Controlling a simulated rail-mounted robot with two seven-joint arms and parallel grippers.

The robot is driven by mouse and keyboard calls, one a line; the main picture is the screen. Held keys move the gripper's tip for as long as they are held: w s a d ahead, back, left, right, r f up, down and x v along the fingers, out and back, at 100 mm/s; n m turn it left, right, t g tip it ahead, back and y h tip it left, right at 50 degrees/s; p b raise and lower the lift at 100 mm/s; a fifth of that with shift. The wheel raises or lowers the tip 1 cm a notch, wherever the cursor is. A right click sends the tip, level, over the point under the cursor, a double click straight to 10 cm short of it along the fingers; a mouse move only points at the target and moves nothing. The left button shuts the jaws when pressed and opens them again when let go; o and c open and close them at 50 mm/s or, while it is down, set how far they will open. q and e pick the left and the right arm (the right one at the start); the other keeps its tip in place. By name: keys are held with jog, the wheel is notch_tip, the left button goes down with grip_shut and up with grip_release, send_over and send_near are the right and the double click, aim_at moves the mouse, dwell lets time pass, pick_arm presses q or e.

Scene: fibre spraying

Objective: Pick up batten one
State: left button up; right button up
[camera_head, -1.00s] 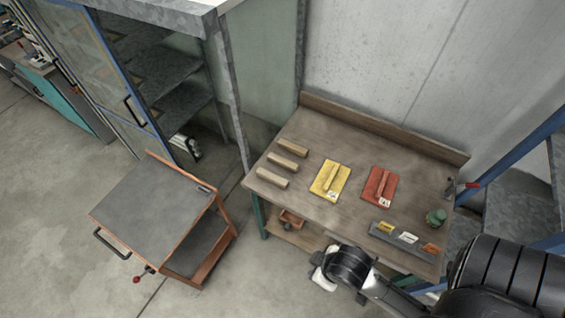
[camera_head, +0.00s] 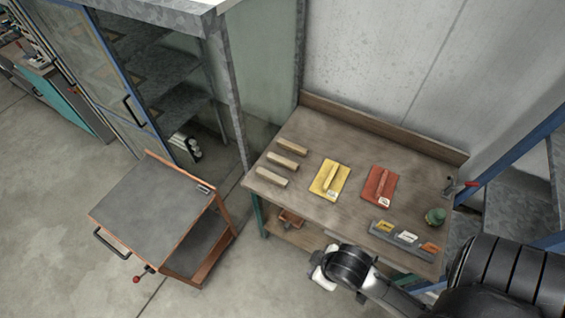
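Three short wooden battens lie side by side at the left end of the workbench (camera_head: 330,216): a back batten (camera_head: 293,146), a middle batten (camera_head: 282,161) and a front batten (camera_head: 272,177). I cannot read any number on them. My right arm comes in from the lower right. Its white and black end (camera_head: 325,272) is in front of the bench's front edge, well to the right of and apart from the battens. The gripper fingers cannot be made out. My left gripper is not in view.
A yellow float (camera_head: 330,180) and a red float (camera_head: 380,186) lie right of the battens. A grey tray with small tags (camera_head: 401,238), a green object (camera_head: 435,216) and a red-handled clamp (camera_head: 462,186) are at the right end. A trolley (camera_head: 150,207) stands left of the bench.

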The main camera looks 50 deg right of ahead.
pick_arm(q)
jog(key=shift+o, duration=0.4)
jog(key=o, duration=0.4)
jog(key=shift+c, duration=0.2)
